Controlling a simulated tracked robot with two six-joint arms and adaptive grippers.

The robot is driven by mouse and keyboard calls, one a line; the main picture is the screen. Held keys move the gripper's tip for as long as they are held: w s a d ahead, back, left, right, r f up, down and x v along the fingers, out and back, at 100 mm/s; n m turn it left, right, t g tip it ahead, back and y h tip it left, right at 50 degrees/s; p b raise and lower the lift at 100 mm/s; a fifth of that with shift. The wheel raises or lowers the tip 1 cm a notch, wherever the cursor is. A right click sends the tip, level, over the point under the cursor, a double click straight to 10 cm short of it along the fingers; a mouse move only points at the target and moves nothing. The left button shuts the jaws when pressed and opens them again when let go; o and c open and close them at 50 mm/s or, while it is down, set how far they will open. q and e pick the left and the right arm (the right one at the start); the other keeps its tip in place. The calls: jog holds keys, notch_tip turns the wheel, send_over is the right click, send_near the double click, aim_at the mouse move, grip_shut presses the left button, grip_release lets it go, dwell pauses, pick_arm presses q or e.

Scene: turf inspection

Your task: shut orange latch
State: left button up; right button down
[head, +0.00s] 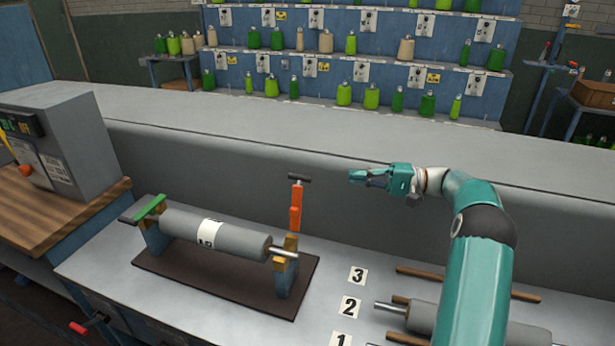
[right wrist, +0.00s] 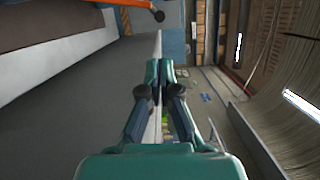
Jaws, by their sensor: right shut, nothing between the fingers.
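The orange latch (head: 296,206) stands upright, with a dark crossbar on top, at the right end of a grey roller (head: 212,231). The roller lies in a cradle on a dark base plate (head: 225,284). A green latch (head: 149,208) lies across the roller's left end. My right gripper (head: 352,176) is shut and empty, to the right of the orange latch and apart from it, pointing left. In the right wrist view its fingertips (right wrist: 159,62) are together, and an orange bar with a dark end (right wrist: 158,15) shows at the top. My left gripper is not in view.
A control box (head: 60,145) stands on a wooden top at the left. Number cards (head: 350,307) and another roller on wooden rails (head: 410,317) lie at the right. A long grey ledge (head: 240,125) runs behind. Shelves with green and tan spools (head: 345,94) stand at the back.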

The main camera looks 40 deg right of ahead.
jog(key=shift+a+r, duration=0.1)
jog(key=shift+r, duration=0.05)
jog(key=p+x, duration=0.2)
jog(key=x, duration=0.8)
jog(key=shift+a, duration=0.2)
